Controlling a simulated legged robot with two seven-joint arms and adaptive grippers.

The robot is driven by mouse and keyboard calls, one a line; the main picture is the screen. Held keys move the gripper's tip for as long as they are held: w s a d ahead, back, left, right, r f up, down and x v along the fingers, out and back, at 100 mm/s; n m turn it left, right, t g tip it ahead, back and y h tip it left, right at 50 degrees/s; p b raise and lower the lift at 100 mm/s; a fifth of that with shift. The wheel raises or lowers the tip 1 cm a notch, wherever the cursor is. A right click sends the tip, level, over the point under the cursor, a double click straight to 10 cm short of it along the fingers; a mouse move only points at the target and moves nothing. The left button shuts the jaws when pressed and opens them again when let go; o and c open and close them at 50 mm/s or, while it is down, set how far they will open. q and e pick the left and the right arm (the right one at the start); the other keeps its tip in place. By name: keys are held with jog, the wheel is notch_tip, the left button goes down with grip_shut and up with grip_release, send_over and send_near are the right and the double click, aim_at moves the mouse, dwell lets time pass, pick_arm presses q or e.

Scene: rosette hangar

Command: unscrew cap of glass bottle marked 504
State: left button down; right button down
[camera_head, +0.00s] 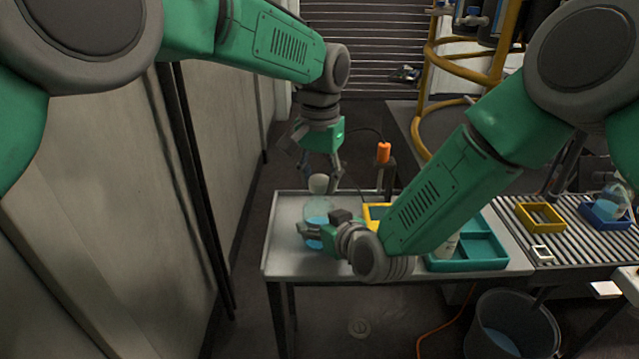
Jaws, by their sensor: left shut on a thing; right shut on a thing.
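The glass bottle (317,212) stands on the left part of the metal table, with blue liquid in its lower part. No marking on it can be read from here. A whitish cap (319,184) is at the top of the bottle; I cannot tell whether it still touches the neck. My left gripper (324,182) points down from above and is shut on the cap. My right gripper (313,232) reaches in from the right and is shut on the bottle's body, hiding part of it.
The metal table (284,240) has a teal tray (487,264) on its right, holding a white bottle (447,246). A yellow bin is partly hidden by my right arm. A roller conveyor with a yellow bin (540,216) adjoins at right. A grey bucket (512,325) stands below.

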aim_at(319, 179)
pick_arm(q)
jog(key=shift+r, duration=0.6)
jog(key=shift+r, duration=2)
pick_arm(e)
jog(key=shift+c, duration=2.4)
grip_release()
